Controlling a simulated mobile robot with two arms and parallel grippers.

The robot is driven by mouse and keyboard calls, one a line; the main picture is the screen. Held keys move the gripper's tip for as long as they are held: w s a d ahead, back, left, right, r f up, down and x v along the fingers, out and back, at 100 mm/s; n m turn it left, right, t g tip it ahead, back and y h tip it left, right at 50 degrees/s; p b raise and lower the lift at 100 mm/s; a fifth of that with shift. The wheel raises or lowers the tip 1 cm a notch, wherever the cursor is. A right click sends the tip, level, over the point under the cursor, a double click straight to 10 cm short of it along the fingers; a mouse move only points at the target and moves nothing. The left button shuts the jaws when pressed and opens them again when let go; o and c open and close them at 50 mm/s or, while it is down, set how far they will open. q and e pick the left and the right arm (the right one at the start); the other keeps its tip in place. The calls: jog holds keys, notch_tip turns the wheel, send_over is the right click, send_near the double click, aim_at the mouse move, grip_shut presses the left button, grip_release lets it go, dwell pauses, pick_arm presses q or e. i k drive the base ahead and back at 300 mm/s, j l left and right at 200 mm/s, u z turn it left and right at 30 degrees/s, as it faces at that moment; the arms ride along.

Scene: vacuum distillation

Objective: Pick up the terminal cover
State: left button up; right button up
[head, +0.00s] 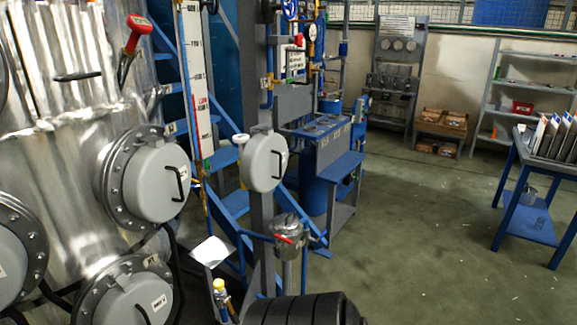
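Several round grey covers with black handles and small labels are in view; I cannot tell which, if any, is the terminal cover. One grey cover (263,162) is at the middle, in front of a grey post. A larger grey cover (150,182) sits on a bolted flange of the shiny metal vessel (62,70) at left. Another grey cover (128,302) is below it, cut by the bottom edge. A further one (10,265) is cut by the left edge. Neither of my grippers is in view.
A ribbed black cylinder (300,310) is at the bottom edge. A small metal pot with red and blue handles (288,228) stands behind it. Blue stairs (228,205) rise behind the post. A blue table (535,165) is at right. The green floor between (420,240) is clear.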

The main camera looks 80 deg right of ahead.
aim_at(264, 161)
jog(key=z, duration=2.45)
